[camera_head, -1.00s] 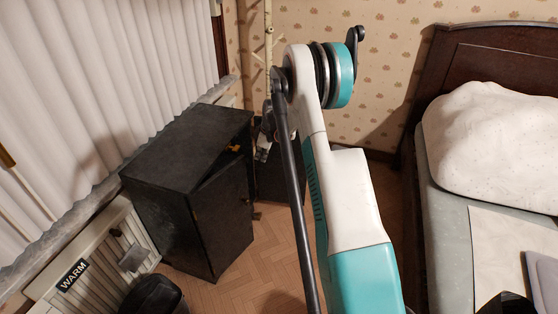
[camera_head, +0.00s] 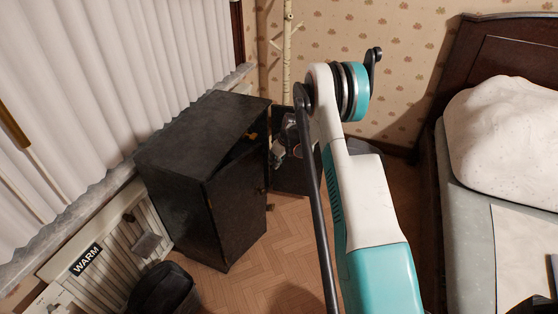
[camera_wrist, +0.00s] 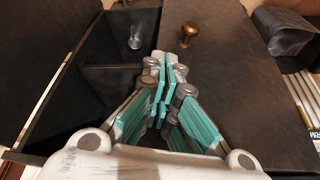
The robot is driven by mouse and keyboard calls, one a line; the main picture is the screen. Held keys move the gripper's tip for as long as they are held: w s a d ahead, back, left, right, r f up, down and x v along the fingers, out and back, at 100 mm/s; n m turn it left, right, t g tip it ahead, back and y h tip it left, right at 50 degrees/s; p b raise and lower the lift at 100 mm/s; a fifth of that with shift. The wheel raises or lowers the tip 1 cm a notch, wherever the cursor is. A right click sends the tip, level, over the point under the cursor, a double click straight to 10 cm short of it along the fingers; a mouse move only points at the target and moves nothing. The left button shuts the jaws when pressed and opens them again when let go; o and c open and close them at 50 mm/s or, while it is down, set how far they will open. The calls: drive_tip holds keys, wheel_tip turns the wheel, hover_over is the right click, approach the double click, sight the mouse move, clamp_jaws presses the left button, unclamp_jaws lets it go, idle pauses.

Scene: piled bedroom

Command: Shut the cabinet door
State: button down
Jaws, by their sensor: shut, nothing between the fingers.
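The dark cabinet (camera_head: 178,195) stands left of centre in the head view. Its door (camera_head: 240,210) is ajar, with a dark gap at the top between door and cabinet top. In the wrist view the dark door panel (camera_wrist: 245,85) carries a brass knob (camera_wrist: 189,33), and the dark interior (camera_wrist: 75,110) shows open on the left. My gripper (camera_wrist: 165,62) is shut and empty, its tips in front of the panel edge just below the knob in the picture. Contact cannot be told. In the head view my gripper (camera_head: 279,152) shows only partly, beyond the cabinet's right side.
A radiator (camera_head: 120,240) marked WARM and a black bag or bin (camera_head: 163,290) stand at the cabinet's near left. A bed (camera_head: 467,190) with a pillow (camera_head: 510,135) fills the right. Bare wooden floor (camera_head: 275,245) lies between cabinet and bed.

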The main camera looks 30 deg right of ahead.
sight(258, 151)
drive_tip(key=shift+w+a+r+b, duration=0.1)
drive_tip(key=shift+w+a+b, duration=0.15)
drive_tip(key=shift+w, duration=0.55)
drive_tip(key=shift+w+a+r+b, duration=0.15)
drive_tip(key=shift+w+a, duration=0.2)
drive_tip(key=shift+w, duration=0.4)
drive_tip(key=w+n, duration=0.1)
drive_tip(key=w, duration=0.1)
drive_tip(key=w+a, duration=0.1)
drive_tip(key=w, duration=0.1)
drive_tip(key=w+a+n, duration=0.1)
drive_tip(key=w, duration=0.1)
drive_tip(key=shift+w+a+f+n+g+y, duration=0.1)
drive_tip(key=shift+w+n+g+y, duration=0.05)
drive_tip(key=shift+n+g+y, duration=0.2)
